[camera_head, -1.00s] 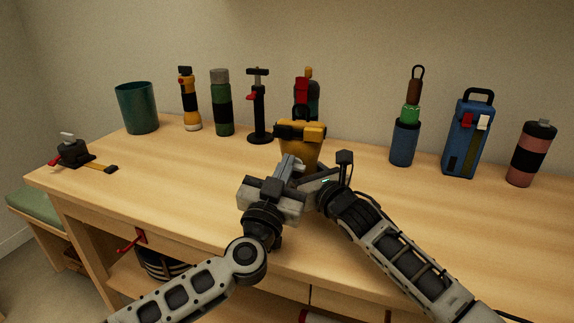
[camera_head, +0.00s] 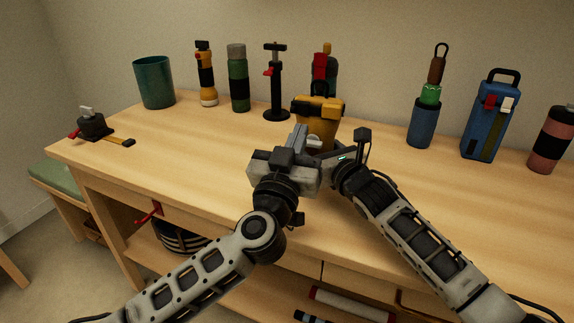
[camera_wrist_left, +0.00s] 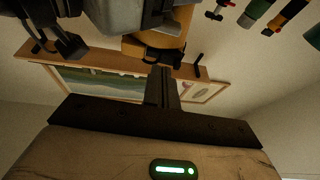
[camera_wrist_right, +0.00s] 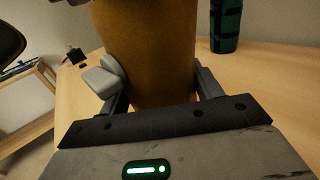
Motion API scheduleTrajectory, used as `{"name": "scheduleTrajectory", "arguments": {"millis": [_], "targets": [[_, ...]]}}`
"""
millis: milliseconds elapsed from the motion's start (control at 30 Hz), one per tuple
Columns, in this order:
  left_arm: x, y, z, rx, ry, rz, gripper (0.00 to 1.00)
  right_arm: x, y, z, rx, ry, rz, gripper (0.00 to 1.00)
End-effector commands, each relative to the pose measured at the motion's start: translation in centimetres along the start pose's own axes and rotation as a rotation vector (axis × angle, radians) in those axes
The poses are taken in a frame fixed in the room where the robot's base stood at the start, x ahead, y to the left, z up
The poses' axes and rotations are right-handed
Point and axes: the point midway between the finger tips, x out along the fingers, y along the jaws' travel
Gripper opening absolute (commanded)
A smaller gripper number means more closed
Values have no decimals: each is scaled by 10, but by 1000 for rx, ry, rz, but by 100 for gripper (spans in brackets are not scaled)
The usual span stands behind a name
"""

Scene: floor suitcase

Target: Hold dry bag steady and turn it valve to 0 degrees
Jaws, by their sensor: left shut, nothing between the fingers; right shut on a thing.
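The dry bag (camera_head: 318,132) is yellow with a black and yellow top. It stands upright near the middle of the table. My right gripper (camera_wrist_right: 155,90) is shut on it, with the fingers on either side of the yellow body. The grey valve (camera_wrist_right: 103,76) sticks out from the bag's side in the right wrist view; in the head view it shows only in part (camera_head: 314,142). My left gripper (camera_head: 300,137) is shut and empty, just left of and in front of the bag near the valve. Its closed fingers (camera_wrist_left: 161,88) show in the left wrist view. The valve's angle is unclear.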

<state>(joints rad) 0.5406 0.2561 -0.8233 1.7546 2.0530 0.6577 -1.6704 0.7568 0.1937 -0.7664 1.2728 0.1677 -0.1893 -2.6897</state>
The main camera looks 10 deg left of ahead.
Motion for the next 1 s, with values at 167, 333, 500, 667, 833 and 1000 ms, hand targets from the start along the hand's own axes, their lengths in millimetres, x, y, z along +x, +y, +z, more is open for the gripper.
{"name": "scheduleTrajectory", "arguments": {"millis": [167,333,500,667,833,1000], "targets": [[-41,-1,-2,1,4,0,0,0,0,0,0,1,-1,32],[-64,-1,-3,0,6,-1,0,0,0,0,-1,2,-1,32],[-72,-1,-4,0,9,-1,0,0,0,-1,-1,2,-1,32],[-73,-1,-4,0,9,-2,0,0,0,-1,-1,2,-1,32],[-73,-1,-4,0,9,-1,0,0,0,-1,-1,2,-1,89],[-72,-1,-4,0,9,-1,0,0,0,-1,-1,2,-1,90]]}}
